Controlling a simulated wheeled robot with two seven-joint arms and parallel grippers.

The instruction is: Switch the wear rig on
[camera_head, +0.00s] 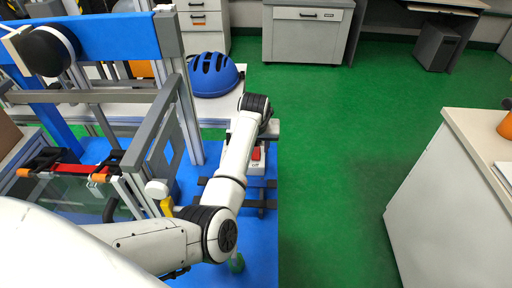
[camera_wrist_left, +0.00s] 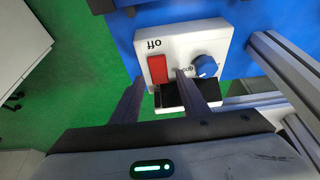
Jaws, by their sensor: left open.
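The wear rig's white control box (camera_wrist_left: 185,38) shows in the left wrist view with a red rocker switch (camera_wrist_left: 157,68), a blue knob (camera_wrist_left: 207,66) and an upside-down "off" label. The red switch also shows in the head view (camera_head: 256,154), low beside the grey frame. My left gripper (camera_wrist_left: 159,77) is open, with its two fingers spread over the lower part of the box and the switch between their tips. I cannot tell whether a finger touches the box. In the head view my left forearm hides part of this area. My right gripper is not in view.
The rig's grey and blue frame (camera_head: 165,125) stands left of my arm on a blue mat (camera_head: 262,240). A blue helmet (camera_head: 212,75) lies on a white bench behind. A white counter (camera_head: 440,190) stands right. Green floor between is clear.

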